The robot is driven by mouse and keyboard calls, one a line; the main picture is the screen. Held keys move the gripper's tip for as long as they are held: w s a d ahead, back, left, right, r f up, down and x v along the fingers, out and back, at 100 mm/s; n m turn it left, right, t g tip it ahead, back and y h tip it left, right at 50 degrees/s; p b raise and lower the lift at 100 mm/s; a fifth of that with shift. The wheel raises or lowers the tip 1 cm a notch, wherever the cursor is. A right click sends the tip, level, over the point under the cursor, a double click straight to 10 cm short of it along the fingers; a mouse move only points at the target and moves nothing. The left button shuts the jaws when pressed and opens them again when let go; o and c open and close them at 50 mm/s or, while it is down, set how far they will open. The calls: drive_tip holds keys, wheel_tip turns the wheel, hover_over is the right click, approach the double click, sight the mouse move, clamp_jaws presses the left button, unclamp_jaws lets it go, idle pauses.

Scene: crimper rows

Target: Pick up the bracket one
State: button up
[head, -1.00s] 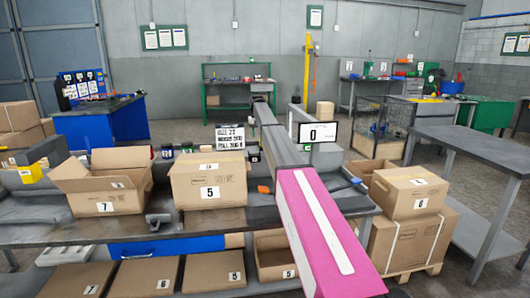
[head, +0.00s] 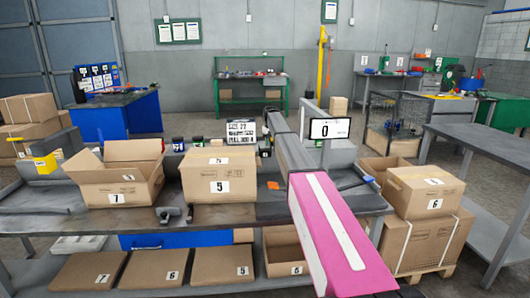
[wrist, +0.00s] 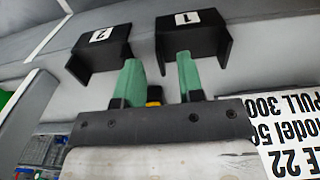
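In the wrist view, a black U-shaped bracket labelled 1 (wrist: 192,36) is at the upper middle, and a similar bracket labelled 2 (wrist: 101,50) is to its left. Both seem mounted on a grey surface. My gripper (wrist: 157,62) shows two green fingers, wide apart, with nothing visibly held. The right finger points at bracket one's underside opening, and one leg of that bracket appears between the fingertips. The left finger is close to bracket two's right leg. Whether the fingers touch either bracket cannot be told. In the head view I cannot make out the brackets or gripper clearly.
A printed sign (wrist: 275,130) is right of my gripper; it also stands on the bench in the head view (head: 241,132). Cardboard boxes 7 (head: 116,186) and 5 (head: 218,180) sit on the bench. A screen reading 0 (head: 330,128) and box 6 (head: 426,190) are to the right.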

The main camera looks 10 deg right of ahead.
drive_tip(key=shift+f, duration=0.8)
clamp_jaws()
